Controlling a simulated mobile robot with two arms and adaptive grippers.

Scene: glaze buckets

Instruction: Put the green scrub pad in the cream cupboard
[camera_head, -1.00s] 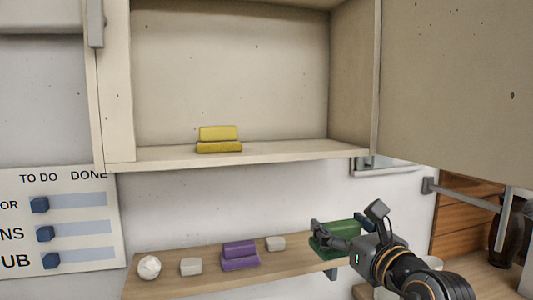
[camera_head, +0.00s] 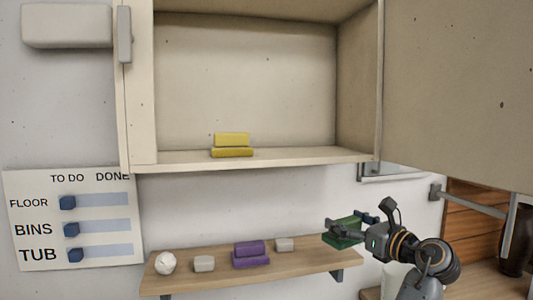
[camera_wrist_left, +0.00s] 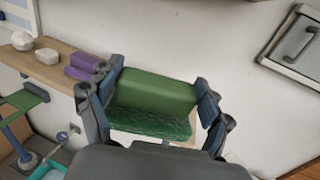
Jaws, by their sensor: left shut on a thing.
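In the left wrist view, the pad (camera_wrist_left: 155,92) sits between the two fingers (camera_wrist_left: 155,100). I cannot tell exactly how far it is above the shelf. The cream cupboard (camera_head: 240,80) is open, higher up and to the left of the gripper. A yellow pad (camera_head: 232,140) stands on its floor. My right gripper is not in view.
The cupboard's open door (camera_head: 455,85) spreads across the upper right. The wooden shelf (camera_head: 300,262) below holds a white ball (camera_head: 165,263), pale blocks (camera_head: 204,264) and a purple pad (camera_head: 250,255). The cupboard floor right of the yellow pad is clear.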

